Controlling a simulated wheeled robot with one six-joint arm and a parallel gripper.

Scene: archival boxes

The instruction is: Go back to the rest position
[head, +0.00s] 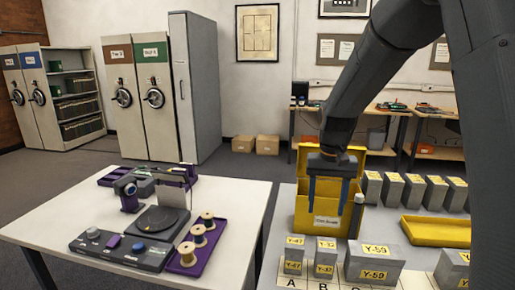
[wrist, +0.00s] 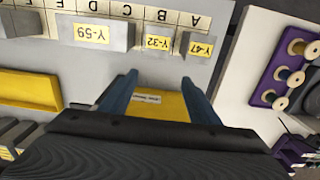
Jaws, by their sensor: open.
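My gripper (head: 325,200) hangs pointing down in front of the open yellow box on the right-hand table, with its two blue fingers apart and nothing between them. In the wrist view the fingers of my gripper (wrist: 158,95) are also spread and empty. The yellow box (head: 312,222) has its lid raised behind the gripper and a white label on its front; part of it is hidden by the fingers. It also shows between the fingers in the wrist view (wrist: 172,106).
Grey boxes labelled Y-59 (head: 374,262), Y-32 (head: 326,256) and Y-47 (head: 294,255) stand at the front of the right table. A yellow tray (head: 437,231) lies to the right. The left table (head: 232,215) carries a purple spool tray (head: 196,246) and a control panel (head: 120,249).

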